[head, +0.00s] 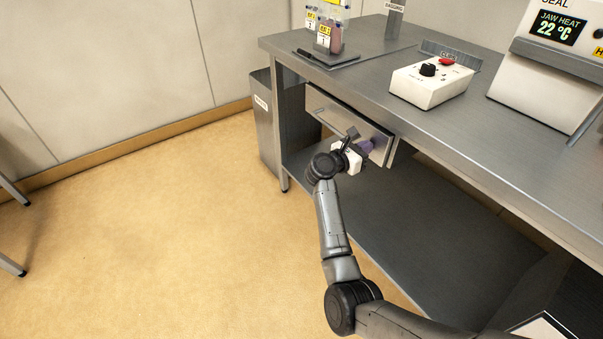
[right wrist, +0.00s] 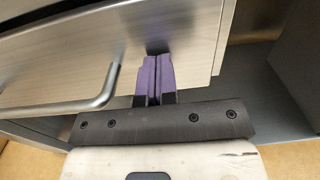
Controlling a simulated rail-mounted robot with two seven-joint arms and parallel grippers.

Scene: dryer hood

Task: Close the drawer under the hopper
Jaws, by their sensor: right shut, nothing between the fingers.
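The drawer (head: 334,107) has a grey metal front under the worktop, with a bar handle. Its front stands a little out from the bench frame, and a narrow side shows at its right end. My right gripper (head: 369,146) is at the right part of the drawer front. In the right wrist view its purple fingers (right wrist: 157,62) are shut together, empty, with tips at the front panel (right wrist: 190,40), right of the handle (right wrist: 75,106). Whether the tips touch the panel is hard to tell. My left gripper is not in view. No hopper can be made out clearly.
The metal worktop (head: 370,82) carries a white control box (head: 430,84) with a black knob and a white heat unit (head: 545,75). Labelled bags (head: 328,30) stand at the back. A grey bin (head: 263,115) stands left of the bench. A lower shelf (head: 400,220) is below the drawer.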

